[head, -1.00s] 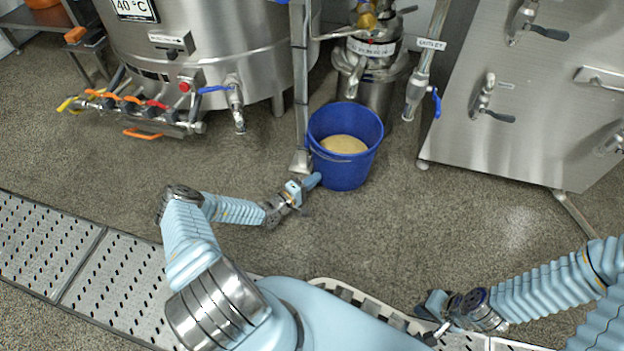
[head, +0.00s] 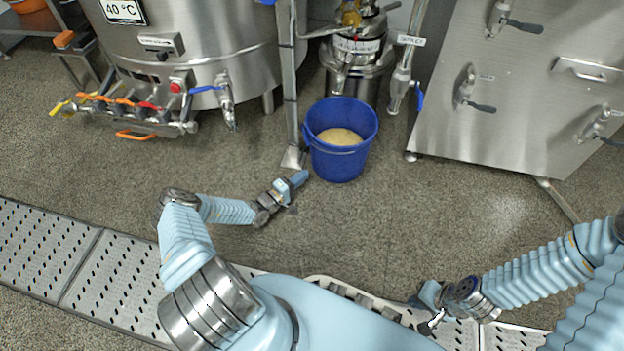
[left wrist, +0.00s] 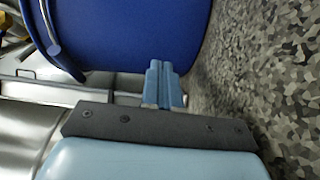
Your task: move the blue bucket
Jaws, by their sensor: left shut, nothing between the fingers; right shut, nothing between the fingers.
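The blue bucket (head: 340,160) stands upright on the floor in the head view, with tan contents showing inside. Its wall also fills the top of the left wrist view (left wrist: 135,30), with the handle at the left. My left gripper (head: 299,179) is shut and empty, low by the bucket's left front side. In the left wrist view its fingers (left wrist: 163,75) are together and point at the bucket; whether they touch it I cannot tell. My right gripper (head: 424,310) is at the lower right, far from the bucket, shut and empty.
A metal post (head: 292,100) stands just left of the bucket. The mill (head: 357,60) is behind it, a steel tank (head: 215,50) at the back left and a steel cabinet (head: 530,100) at the right. A perforated drain grate (head: 115,285) crosses the front. Floor before the bucket is clear.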

